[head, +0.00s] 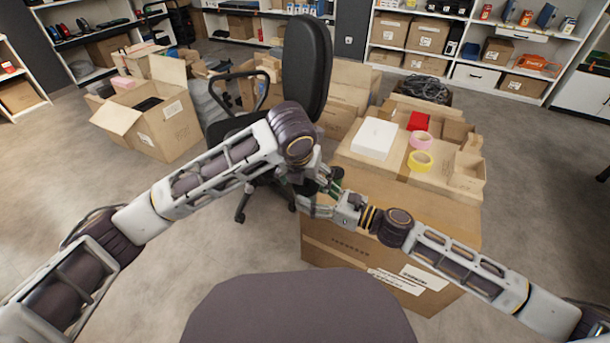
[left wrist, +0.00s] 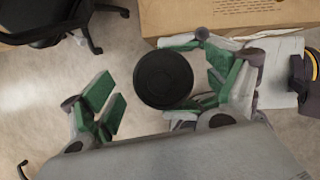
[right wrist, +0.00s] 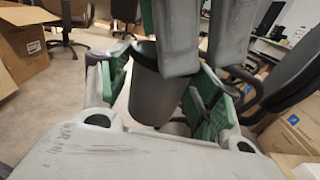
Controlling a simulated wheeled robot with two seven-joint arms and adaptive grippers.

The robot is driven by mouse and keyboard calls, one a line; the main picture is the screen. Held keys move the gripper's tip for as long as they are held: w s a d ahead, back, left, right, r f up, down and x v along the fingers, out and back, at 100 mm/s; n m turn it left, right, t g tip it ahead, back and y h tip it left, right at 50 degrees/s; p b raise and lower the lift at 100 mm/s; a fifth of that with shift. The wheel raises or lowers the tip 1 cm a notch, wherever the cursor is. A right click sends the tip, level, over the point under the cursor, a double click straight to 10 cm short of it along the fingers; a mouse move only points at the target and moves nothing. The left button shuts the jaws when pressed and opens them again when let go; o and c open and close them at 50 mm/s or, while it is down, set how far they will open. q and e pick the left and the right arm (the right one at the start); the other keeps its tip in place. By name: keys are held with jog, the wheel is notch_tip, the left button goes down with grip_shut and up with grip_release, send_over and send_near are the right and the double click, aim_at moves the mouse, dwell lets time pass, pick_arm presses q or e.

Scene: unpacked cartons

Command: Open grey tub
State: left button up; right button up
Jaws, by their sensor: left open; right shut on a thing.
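The grey tub (right wrist: 158,92) is a dark, upright cylinder in the right wrist view. My right gripper (right wrist: 157,97) is shut on its sides between green pads. In the left wrist view its round black lid (left wrist: 163,79) is seen from above and sits on the tub. My left gripper (left wrist: 170,92) is open above it, one finger left of the lid with a gap and the other to the right. In the right wrist view the left fingers hang down over the tub's top and partly hide it. In the head view my left arm and grippers largely hide the tub.
A large closed carton (head: 350,260) stands below the grippers. On the cartons behind are a white box (head: 374,138), a red box (head: 418,121), pink tape (head: 421,140) and yellow tape (head: 421,161). An office chair (head: 303,65) stands close behind my left arm. Open floor lies left.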

pick_arm(q)
jog(key=c, duration=1.2)
jog(key=shift+r, duration=0.35)
jog(key=shift+r, duration=0.15)
jog(key=shift+c, duration=0.3)
jog(key=shift+r, duration=0.2)
grip_shut()
jog(key=shift+r, duration=0.15)
jog(key=shift+r, duration=0.25)
jog(key=shift+r, duration=0.1)
